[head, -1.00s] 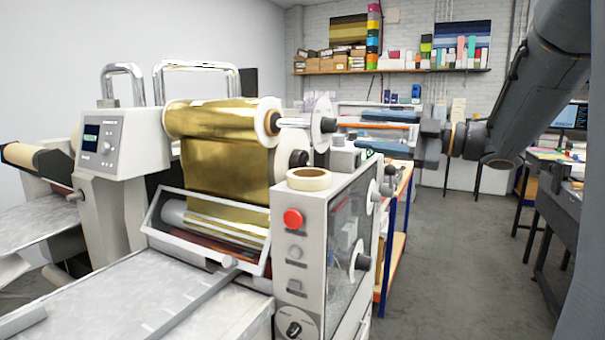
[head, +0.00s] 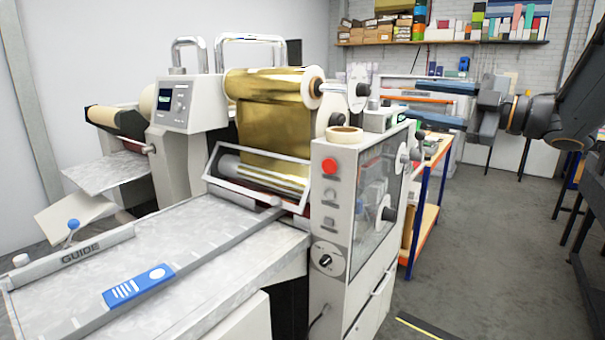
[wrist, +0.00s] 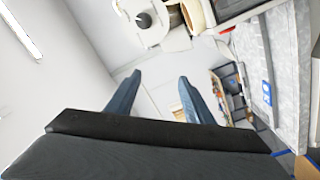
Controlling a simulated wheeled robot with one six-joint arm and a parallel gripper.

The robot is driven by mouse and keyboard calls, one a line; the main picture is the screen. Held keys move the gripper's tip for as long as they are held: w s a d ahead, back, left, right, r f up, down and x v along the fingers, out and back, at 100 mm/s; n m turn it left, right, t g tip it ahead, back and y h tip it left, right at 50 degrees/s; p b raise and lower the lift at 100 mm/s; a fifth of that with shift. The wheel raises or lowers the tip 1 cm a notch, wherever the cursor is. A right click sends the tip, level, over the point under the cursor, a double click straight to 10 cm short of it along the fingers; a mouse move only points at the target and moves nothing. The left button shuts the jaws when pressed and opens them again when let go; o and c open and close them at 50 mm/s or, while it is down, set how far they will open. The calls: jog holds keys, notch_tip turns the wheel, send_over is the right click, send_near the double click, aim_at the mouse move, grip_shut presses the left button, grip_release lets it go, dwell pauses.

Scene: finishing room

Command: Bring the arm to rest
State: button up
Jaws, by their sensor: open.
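My arm reaches in from the right edge of the head view, with its dark wrist in the air to the right of the foiling machine. My gripper (wrist: 155,88) shows in the wrist view as two blue-grey fingers spread wide apart, with nothing between them.
The machine's feed table (head: 215,255) fills the lower left, with a blue label (head: 138,287) on it. A roll of tape (head: 345,134) lies on the machine's top. A workbench (head: 430,185) stands behind. The grey floor (head: 480,250) on the right is clear.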

jog(key=w+f+m+t+h, duration=0.4)
jog(key=w+f+m+h, duration=0.4)
jog(key=f+m+h, duration=0.1)
jog(key=s+d+f+m+g+h+b, duration=0.1)
jog(key=s+f+m+g+h, duration=0.15)
jog(key=f, duration=0.45)
jog(key=s+f+m+g+h+b, duration=0.1)
jog(key=f+m+h, duration=0.25)
jog(key=f, duration=0.35)
jog(key=s+a+f+m+g, duration=0.3)
jog(key=s+f, duration=0.6)
jog(key=s, duration=0.3)
jog(key=s+a+f+m+g, duration=0.3)
jog(key=s+f+g, duration=0.5)
jog(key=s, duration=0.5)
jog(key=shift+s+a+f+y, duration=0.3)
jog(key=shift+a+f, duration=0.05)
jog(key=shift+a, duration=0.5)
